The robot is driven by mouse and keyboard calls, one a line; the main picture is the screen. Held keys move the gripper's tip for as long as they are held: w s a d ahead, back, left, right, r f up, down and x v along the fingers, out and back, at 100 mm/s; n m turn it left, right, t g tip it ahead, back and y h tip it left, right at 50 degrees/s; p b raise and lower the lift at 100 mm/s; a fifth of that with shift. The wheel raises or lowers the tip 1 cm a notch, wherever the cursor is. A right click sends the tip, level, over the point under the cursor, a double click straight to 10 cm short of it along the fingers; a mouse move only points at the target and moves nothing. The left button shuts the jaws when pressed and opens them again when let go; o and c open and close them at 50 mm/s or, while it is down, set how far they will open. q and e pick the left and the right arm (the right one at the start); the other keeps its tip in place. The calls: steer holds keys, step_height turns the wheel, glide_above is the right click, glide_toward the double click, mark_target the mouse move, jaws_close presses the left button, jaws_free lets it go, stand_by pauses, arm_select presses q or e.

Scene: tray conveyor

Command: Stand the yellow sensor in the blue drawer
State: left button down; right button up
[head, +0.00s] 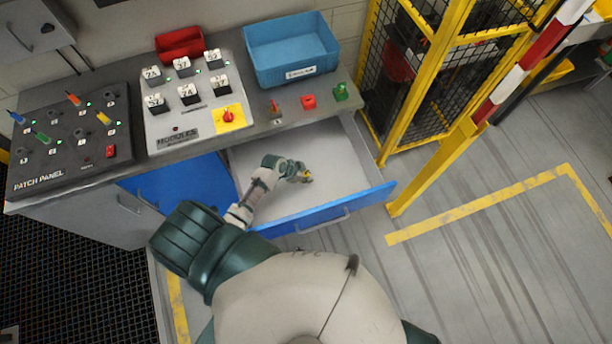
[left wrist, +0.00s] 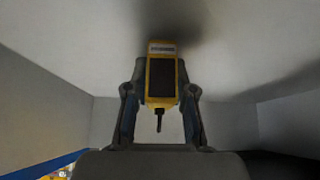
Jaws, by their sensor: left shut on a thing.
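The blue drawer (head: 345,206) is pulled open below the counter; its pale inside is otherwise bare. My left gripper (head: 301,174) is down inside the drawer opening, shut on the yellow sensor (head: 308,177). In the left wrist view, the yellow sensor (left wrist: 161,82) has a dark face, a light label and a short black stub, and sits between both fingers of my left gripper (left wrist: 160,98). Its far end points at the pale drawer surface, with a dark shadow there. I cannot tell whether it touches. My right gripper is not in view.
On the counter stand a blue bin (head: 291,48), a red bin (head: 180,45), a module panel (head: 187,98), a patch panel (head: 70,135) and small red and green parts. A blue panel (head: 185,190) lies left of the drawer. A yellow cage (head: 440,75) stands right.

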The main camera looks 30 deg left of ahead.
arm_select(q)
steer(key=shift+d, duration=0.1)
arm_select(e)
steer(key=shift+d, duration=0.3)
arm_select(q)
steer(key=shift+s+f, duration=0.1)
steer(key=shift+f, duration=0.25)
steer(key=c, duration=1)
jaws_free()
steer(key=shift+s+f, duration=0.1)
steer(key=shift+s, duration=0.05)
steer(key=shift+f, duration=0.1)
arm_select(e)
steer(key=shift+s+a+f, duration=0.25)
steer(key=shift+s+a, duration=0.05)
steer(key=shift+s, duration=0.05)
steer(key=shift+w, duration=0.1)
arm_select(q)
steer(key=shift+r, duration=0.2)
steer(key=shift+w+p+v, duration=0.15)
steer(key=shift+p+v, duration=0.15)
steer(key=shift+v, duration=2.8)
steer(key=shift+w+p+v, duration=0.2)
steer(key=shift+p+v, duration=0.05)
steer(key=shift+v, duration=2.9)
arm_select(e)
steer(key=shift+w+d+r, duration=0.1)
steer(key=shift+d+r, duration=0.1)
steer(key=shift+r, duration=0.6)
